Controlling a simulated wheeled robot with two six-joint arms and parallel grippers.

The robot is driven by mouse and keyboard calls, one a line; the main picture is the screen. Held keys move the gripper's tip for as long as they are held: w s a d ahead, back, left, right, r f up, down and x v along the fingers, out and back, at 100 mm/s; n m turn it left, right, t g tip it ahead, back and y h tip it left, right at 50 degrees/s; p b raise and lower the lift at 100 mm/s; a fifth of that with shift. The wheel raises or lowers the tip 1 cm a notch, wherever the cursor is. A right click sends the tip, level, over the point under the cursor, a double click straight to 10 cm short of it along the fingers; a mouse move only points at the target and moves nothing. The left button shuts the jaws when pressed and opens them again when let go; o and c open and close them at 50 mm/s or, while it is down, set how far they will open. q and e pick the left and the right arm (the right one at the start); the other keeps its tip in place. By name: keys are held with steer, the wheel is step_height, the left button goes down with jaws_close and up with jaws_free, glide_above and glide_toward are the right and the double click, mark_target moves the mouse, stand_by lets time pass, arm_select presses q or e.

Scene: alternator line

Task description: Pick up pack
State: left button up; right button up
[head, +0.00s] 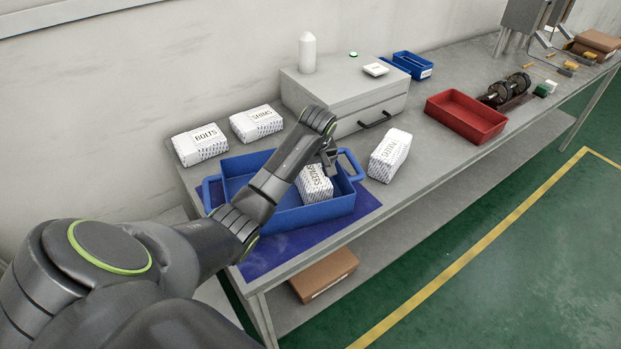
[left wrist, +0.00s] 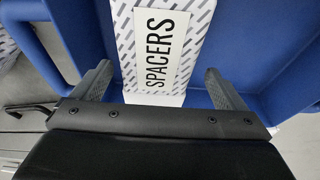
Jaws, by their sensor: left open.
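A white pack labelled SPACERS (head: 314,184) stands in the blue tote (head: 318,212) at its right end. In the left wrist view the SPACERS pack (left wrist: 165,45) lies between the two fingers of my left gripper (left wrist: 160,88), which is open with a gap on each side. In the head view my left gripper (head: 328,160) is above the pack, partly hidden by its own arm. Other white packs are BOLTS (head: 199,144) and SHIMS (head: 256,123) behind the tote, and one with a hard-to-read label (head: 389,155) to its right. My right gripper is not in view.
The tote sits on a blue mat (head: 262,256) on the grey bench. A grey drawer box (head: 345,95) with a white bottle (head: 307,52) stands behind. A red tray (head: 466,115) is to the right. A cardboard box (head: 324,274) lies on the lower shelf.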

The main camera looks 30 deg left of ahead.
arm_select(q)
steer(key=shift+d+p+x, duration=0.2)
steer(key=shift+p+x, duration=0.4)
steer(key=shift+x, duration=1.9)
steer(key=shift+w, duration=0.1)
steer(key=shift+c, duration=0.4)
steer(key=c, duration=0.9)
steer(key=shift+w+r, duration=0.15)
steer(key=shift+c, duration=0.9)
steer(key=shift+r, duration=0.1)
